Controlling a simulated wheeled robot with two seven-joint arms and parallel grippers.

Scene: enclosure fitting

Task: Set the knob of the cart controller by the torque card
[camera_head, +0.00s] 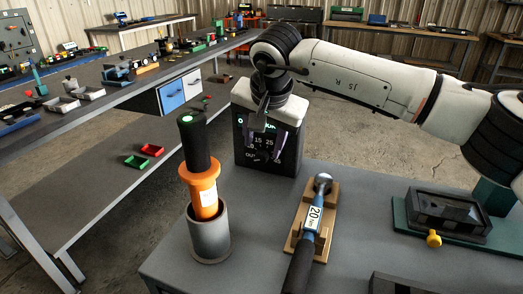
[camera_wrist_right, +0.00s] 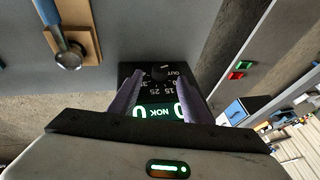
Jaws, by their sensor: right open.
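The right wrist view shows this panel upside down, with green "NOK" and a small dark knob (camera_wrist_right: 160,73). My right gripper (camera_head: 262,156) is open in front of the panel, its fingers on either side of the knob; I cannot tell whether they touch it. A white card (camera_head: 314,218) reading 20 Nm lies on the blue-handled wrench. My left gripper is not in view.
The wrench rests on a wooden cradle (camera_head: 327,205). An orange tool with a black grip (camera_head: 203,184) stands in a grey cup (camera_head: 209,240) at the left. A dark fixture with a yellow knob (camera_head: 434,239) sits at the right. A long bench (camera_head: 130,88) stands beyond.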

